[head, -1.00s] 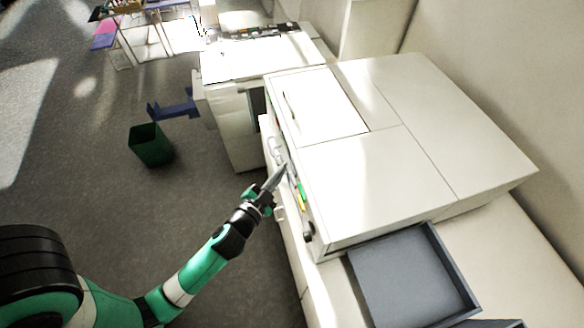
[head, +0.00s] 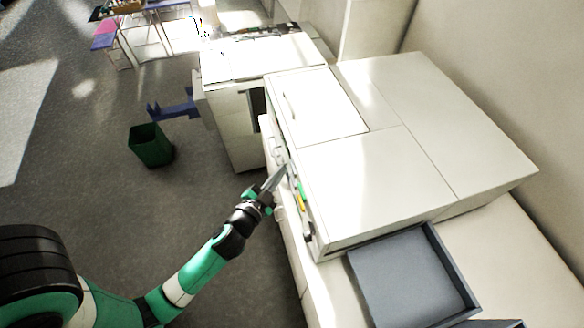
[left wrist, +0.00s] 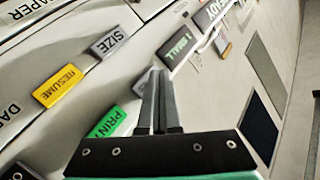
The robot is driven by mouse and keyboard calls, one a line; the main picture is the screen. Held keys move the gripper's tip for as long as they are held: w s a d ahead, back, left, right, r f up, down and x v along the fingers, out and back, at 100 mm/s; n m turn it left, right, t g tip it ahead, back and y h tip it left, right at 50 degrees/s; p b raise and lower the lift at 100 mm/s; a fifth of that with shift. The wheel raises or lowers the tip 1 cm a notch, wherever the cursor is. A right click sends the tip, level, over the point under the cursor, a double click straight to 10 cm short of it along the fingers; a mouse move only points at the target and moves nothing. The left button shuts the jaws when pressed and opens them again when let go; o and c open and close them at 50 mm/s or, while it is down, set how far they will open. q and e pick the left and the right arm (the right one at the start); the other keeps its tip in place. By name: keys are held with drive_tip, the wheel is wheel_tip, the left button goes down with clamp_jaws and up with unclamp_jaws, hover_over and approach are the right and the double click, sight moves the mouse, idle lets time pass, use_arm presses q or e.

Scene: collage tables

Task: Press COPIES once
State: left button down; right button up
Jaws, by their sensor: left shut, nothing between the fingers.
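A white copier (head: 380,180) stands on a light counter, with its control panel on the side facing my left arm. My left gripper (head: 283,169) is shut and empty, its tips at that panel. In the left wrist view the shut fingers (left wrist: 159,78) point at the panel between a green PRINT button (left wrist: 106,122) and a small dark display (left wrist: 179,45) with green text. A grey button (left wrist: 139,88) is partly hidden behind the fingers, its label unreadable. I cannot read COPIES anywhere. Contact with the panel cannot be told. My right gripper is not in view.
The panel also has a yellow RESUME button (left wrist: 58,85) and a grey SIZE button (left wrist: 109,42). A dark grey tray (head: 410,280) lies beside the copier. A second machine (head: 262,57) and a green bin (head: 151,145) stand farther back. The floor at left is open.

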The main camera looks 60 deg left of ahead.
use_arm(q)
drive_tip(key=shift+w+d, duration=0.1)
drive_tip(key=shift+w, duration=0.3)
drive_tip(key=shift+w+d+b, duration=0.1)
drive_tip(key=shift+w+b, duration=0.35)
drive_tip(key=shift+b, duration=0.05)
idle(0.8)
drive_tip(key=shift+s, duration=0.1)
drive_tip(key=shift+s+a+p, duration=0.2)
drive_tip(key=shift+s+p, duration=0.1)
drive_tip(key=shift+s, duration=0.45)
drive_tip(key=s+p, duration=0.1)
drive_tip(key=s, duration=0.1)
drive_tip(key=s+a+p, duration=0.1)
drive_tip(key=s+p, duration=0.1)
drive_tip(key=s, duration=0.1)
drive_tip(key=shift+a, duration=0.1)
